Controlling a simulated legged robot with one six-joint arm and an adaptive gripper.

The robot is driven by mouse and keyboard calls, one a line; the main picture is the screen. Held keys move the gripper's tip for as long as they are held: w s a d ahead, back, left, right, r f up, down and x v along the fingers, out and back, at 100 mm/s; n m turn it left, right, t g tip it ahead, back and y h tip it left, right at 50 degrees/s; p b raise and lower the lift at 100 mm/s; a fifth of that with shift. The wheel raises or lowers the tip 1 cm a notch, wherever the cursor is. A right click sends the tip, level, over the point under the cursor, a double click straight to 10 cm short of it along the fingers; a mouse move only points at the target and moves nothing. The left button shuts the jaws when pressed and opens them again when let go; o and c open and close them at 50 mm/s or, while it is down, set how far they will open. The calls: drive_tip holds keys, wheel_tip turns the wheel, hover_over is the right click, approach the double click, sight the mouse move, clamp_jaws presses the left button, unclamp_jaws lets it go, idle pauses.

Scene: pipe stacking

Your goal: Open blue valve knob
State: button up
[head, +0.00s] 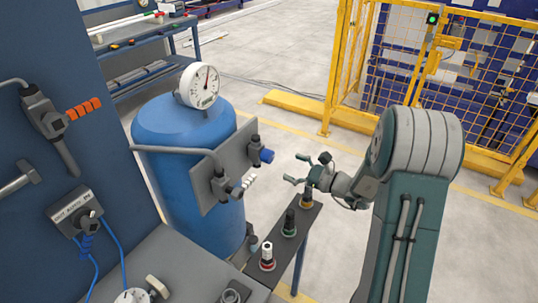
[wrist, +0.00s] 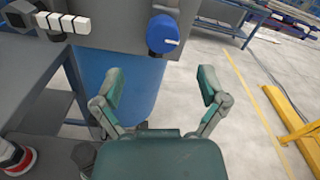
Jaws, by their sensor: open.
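The blue valve knob (head: 267,156) sits on the right part of a grey panel in front of the blue tank. In the wrist view the blue knob (wrist: 163,34) is round with a white mark and lies ahead of my gripper, above the gap between the fingers. My gripper (head: 292,169) is open and empty, to the right of the knob and a little lower in the head view. In the wrist view both fingers of my gripper (wrist: 159,86) are spread apart, and neither touches the knob.
A white ribbed handle (head: 249,182) is left of the blue knob. A narrow stand (head: 300,224) with several dark pegs stands below my gripper. The blue tank (head: 185,130) carries a gauge (head: 199,86). A yellow fence (head: 340,70) stands behind; open floor lies between.

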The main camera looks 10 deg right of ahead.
sight(272, 157)
drive_tip(key=x, duration=0.6)
drive_tip(key=shift+w+a+f, duration=0.1)
drive_tip(key=shift+w, duration=0.4)
drive_tip(key=shift+w+a, duration=0.4)
drive_tip(key=shift+a, duration=0.2)
drive_tip(key=shift+d, duration=0.1)
drive_tip(key=c, duration=1.1)
